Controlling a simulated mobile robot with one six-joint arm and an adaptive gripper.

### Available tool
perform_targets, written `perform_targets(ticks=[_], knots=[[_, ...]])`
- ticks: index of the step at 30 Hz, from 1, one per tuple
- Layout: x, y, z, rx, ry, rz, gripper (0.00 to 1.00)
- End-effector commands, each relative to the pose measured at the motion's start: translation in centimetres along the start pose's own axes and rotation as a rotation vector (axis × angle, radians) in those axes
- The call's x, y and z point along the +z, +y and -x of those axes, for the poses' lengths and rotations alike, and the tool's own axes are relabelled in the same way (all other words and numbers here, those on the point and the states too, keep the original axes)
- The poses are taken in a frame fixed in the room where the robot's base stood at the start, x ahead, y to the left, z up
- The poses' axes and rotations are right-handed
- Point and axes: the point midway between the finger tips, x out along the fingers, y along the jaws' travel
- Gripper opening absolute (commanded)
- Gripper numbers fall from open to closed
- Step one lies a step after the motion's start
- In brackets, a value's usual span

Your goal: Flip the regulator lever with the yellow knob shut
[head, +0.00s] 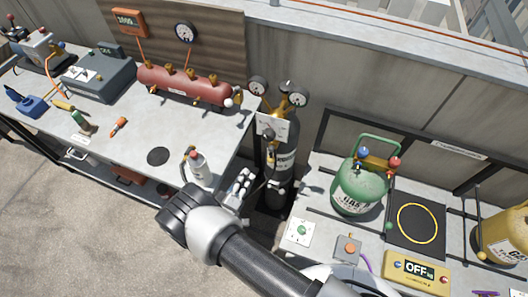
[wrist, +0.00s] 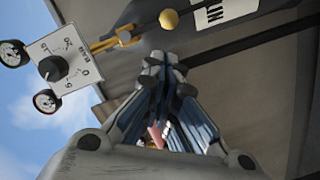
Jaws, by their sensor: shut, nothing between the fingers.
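In the wrist view, a round yellow knob (wrist: 169,18) shows near the top, beside a dark bar. To its left is a brass fitting (wrist: 118,38) by a white regulator plate (wrist: 64,60) with a black dial. The plate also shows in the head view (head: 273,127), on a dark gas cylinder (head: 282,165) between the two tables. My gripper (wrist: 164,68) is shut and empty, its fingertips below the yellow knob in the picture and apart from it. In the head view, my gripper (head: 244,178) is left of the cylinder. The lever's exact position is hard to tell.
Two gauges (head: 298,97) flank the regulator. A red manifold (head: 185,85) and a spray bottle (head: 197,167) stand on the left table. A green tank (head: 360,185) and a scale (head: 416,212) are on the right. A wall closes off the back.

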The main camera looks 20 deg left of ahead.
Motion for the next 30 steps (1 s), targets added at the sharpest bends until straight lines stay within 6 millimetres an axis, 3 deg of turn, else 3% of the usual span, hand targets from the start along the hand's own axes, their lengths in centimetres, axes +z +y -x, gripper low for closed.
perform_targets(ticks=[14,30], knots=[[0.2,-0.4,-0.1,-0.006,0.013,-0.003,0.0],[0.2,-0.5,-8.5,-0.004,0.01,-0.004,0.0]])
